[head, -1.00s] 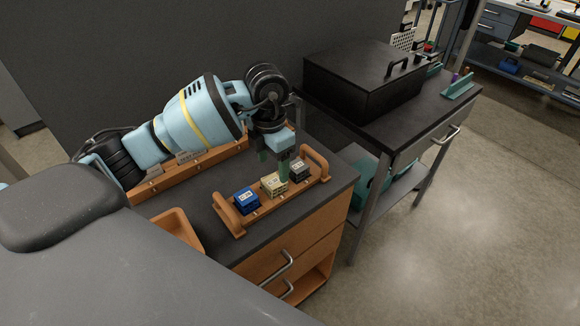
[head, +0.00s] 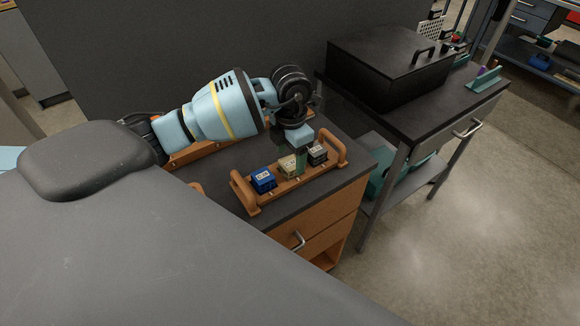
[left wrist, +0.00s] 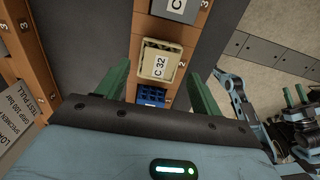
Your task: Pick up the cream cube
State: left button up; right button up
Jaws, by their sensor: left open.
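The cream cube (head: 287,167) sits in the middle of the orange wooden tray (head: 254,209), between a blue cube (head: 263,180) and a dark grey cube (head: 317,153). In the left wrist view the cream cube (left wrist: 160,64) shows a label reading C 32. My left gripper (head: 290,160) points down at the cream cube, its green fingers open. In the left wrist view the fingers (left wrist: 160,84) stand apart on either side of the cube's column, with the cube a little beyond them. I cannot tell the exact gap.
The tray, with raised end handles, stands on a dark-topped wooden drawer cabinet (head: 300,205). A long wooden rack (head: 195,153) lies behind it under my arm. A black lidded box (head: 390,70) stands on the metal table at right.

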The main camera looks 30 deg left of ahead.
pick_arm(q)
jog(key=shift+f, duration=1.3)
jog(key=shift+c, duration=0.5)
jog(key=c, duration=0.9)
jog(key=shift+c, duration=0.2)
jog(key=shift+r, duration=0.2)
jog(key=shift+w+r, duration=0.1)
jog(key=shift+r, duration=0.45)
notch_tip(320, 180, up, 2)
jog(key=shift+r, duration=0.2)
jog(key=s+d+r, duration=0.1)
jog(key=s+d, duration=0.7)
jog(key=d, duration=0.5)
jog(key=shift+s+d+b, duration=0.3)
